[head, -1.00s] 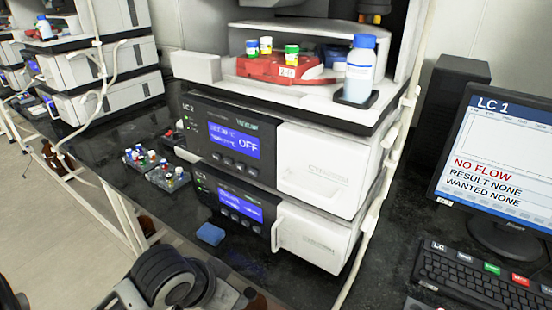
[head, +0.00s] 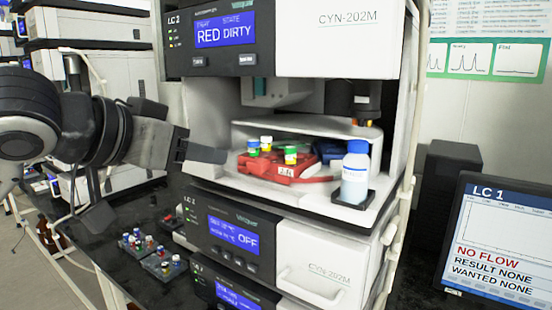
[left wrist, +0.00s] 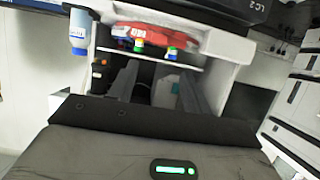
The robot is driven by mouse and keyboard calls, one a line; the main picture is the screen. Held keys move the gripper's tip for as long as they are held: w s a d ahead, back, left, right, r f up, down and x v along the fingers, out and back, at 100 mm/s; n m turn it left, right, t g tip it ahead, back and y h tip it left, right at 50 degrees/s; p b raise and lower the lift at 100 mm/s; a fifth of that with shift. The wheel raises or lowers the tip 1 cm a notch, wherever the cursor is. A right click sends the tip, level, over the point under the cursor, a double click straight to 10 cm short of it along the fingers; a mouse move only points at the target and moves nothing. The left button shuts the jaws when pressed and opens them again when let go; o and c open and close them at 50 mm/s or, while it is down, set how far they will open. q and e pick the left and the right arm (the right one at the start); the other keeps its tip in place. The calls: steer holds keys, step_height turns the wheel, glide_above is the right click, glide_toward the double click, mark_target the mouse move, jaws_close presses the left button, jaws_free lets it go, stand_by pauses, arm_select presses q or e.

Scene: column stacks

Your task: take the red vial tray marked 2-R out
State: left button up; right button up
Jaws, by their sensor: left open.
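The red vial tray (head: 290,172) sits inside the open bay of the upper instrument. It has a small white label, too small to read surely, and several vials with coloured caps. It also shows upside down in the left wrist view (left wrist: 180,40), beyond the fingers. My left gripper (head: 208,152) is open and empty, to the left of the bay and apart from the tray. Its two fingers show in the left wrist view (left wrist: 157,88). My right gripper is not in view.
A blue-capped bottle (head: 355,178) stands on a black holder at the bay's front right. A blue object lies behind the tray. The module screen (head: 225,28) reads RED DIRTY. Small vial racks (head: 165,265) stand on the dark bench. A monitor (head: 500,240) is at right.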

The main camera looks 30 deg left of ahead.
arm_select(q)
glide_toward(253, 167)
steer(key=w, duration=0.4)
steer(key=shift+w+d+f, duration=0.2)
steer(key=shift+w+f, duration=0.6)
steer(key=shift+w, duration=0.1)
steer(key=shift+w+d+f, duration=0.15)
steer(key=shift+w+f, duration=0.65)
steer(key=shift+w, duration=0.15)
steer(key=shift+w+f, duration=0.1)
steer(key=shift+w, duration=0.4)
steer(key=c, duration=0.9)
